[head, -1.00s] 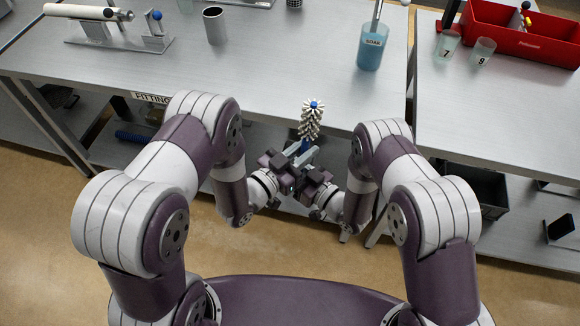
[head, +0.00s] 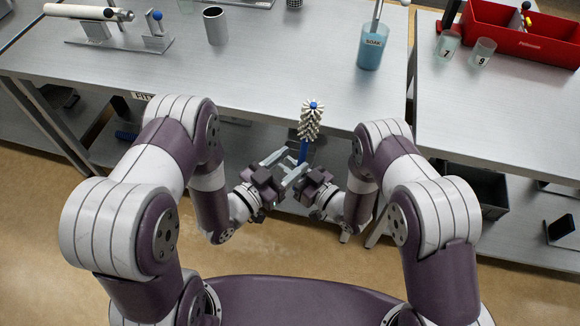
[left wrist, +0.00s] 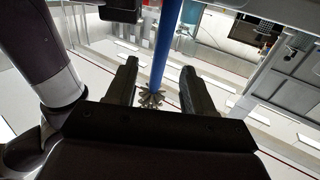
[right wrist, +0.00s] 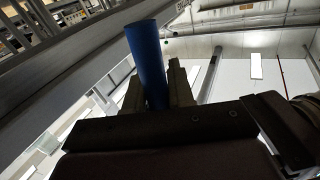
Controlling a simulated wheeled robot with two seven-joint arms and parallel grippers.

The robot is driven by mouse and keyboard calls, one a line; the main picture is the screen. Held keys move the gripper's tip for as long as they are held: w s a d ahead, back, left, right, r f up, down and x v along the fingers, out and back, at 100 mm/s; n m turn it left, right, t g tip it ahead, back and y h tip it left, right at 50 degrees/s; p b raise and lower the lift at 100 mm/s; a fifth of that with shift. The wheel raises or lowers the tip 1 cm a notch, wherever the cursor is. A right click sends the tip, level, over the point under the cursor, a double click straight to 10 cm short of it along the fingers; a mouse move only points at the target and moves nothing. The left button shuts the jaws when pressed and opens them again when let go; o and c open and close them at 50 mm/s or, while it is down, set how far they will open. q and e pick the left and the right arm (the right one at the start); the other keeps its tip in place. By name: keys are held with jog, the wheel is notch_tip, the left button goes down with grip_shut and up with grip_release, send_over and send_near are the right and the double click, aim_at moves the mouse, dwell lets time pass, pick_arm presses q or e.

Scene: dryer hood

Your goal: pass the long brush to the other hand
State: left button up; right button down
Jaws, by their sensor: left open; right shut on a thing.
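The long brush stands roughly upright in the head view, with a white bristle head (head: 311,121) tipped blue and a blue handle (head: 303,151) below. My right gripper (head: 300,171) is shut on the handle, which also shows between its fingers in the right wrist view (right wrist: 149,60). My left gripper (head: 276,160) is open, a little to the left of the handle, its fingers pointing towards it. In the left wrist view the blue handle (left wrist: 167,45) lines up with the gap between the open fingers (left wrist: 158,85). The lower handle end is hidden by the grippers in the head view.
The grey bench (head: 270,80) lies just beyond the brush. On it are a soap beaker (head: 372,50), a metal cup (head: 215,26) and a rack (head: 118,38). A second bench (head: 490,110) on the right holds a red bin (head: 525,35) and two numbered cups.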

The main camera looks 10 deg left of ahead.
pick_arm(q)
jog(key=w+a+n+g+y, duration=0.3)
jog(key=a+g+y, duration=0.3)
jog(key=a+y, duration=0.35)
jog(key=s+a+r+n+g, duration=0.1)
jog(key=s+r+n+g, duration=0.1)
jog(key=s, duration=0.5)
jog(key=s+a+r+n+g+y, duration=0.1)
jog(key=s+a+r+n+g, duration=0.1)
jog(key=s, duration=0.5)
jog(key=r+g, duration=0.1)
jog(key=g, duration=0.1)
jog(key=shift+r+n+g, duration=0.2)
jog(key=shift+n+g, duration=0.2)
jog(key=shift+s+a+y, duration=0.1)
jog(key=shift+y, duration=0.15)
